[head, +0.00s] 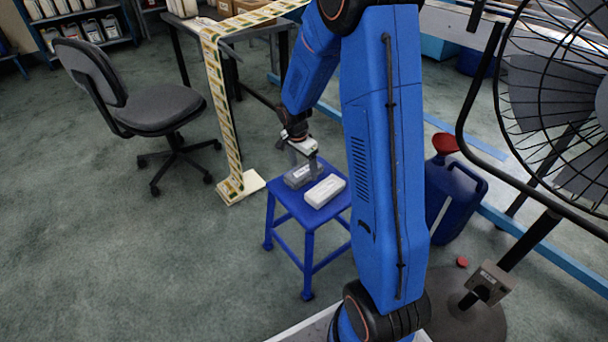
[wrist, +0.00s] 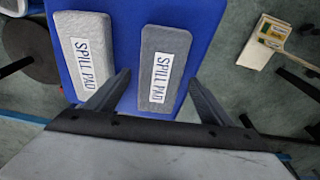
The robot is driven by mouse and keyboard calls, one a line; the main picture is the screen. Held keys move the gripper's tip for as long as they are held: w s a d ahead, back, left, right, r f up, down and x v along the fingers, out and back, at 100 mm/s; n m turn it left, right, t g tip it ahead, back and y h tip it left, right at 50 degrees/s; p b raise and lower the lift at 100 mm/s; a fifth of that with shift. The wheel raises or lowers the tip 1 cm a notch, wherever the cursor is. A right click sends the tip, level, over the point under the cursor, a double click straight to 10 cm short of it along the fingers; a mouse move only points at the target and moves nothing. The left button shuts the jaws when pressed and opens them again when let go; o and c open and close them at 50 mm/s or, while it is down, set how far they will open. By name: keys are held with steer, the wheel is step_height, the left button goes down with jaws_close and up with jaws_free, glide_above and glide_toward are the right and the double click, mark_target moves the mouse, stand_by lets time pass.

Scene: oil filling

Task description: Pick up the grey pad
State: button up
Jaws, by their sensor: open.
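The grey pad (wrist: 177,45) lies flat on the blue stool (wrist: 123,50), with a white label reading "SPILL PAD". In the head view the grey pad (head: 301,175) sits on the left part of the stool top (head: 309,215), partly behind my gripper. A lighter, whitish pad (wrist: 80,36) with the same label lies beside it, also seen in the head view (head: 325,190). My gripper (head: 304,160) is above the stool, over the grey pad. In the wrist view my gripper (wrist: 158,90) is open, its fingers on either side of the grey pad's near end. Contact cannot be told.
A blue jug (head: 452,205) with a red funnel stands right of the stool. A fan (head: 560,95) is at the right. An office chair (head: 150,107) and a table with a hanging label strip (head: 222,100) are at the left.

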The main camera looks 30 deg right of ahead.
mark_target(303, 170)
steer(key=shift+f, duration=0.2)
steer(key=c, duration=1.2)
steer(key=shift+o, duration=0.2)
step_height(303, 170, up, 10)
steer(key=o, duration=0.5)
steer(key=c, duration=0.4)
steer(key=shift+o, duration=0.2)
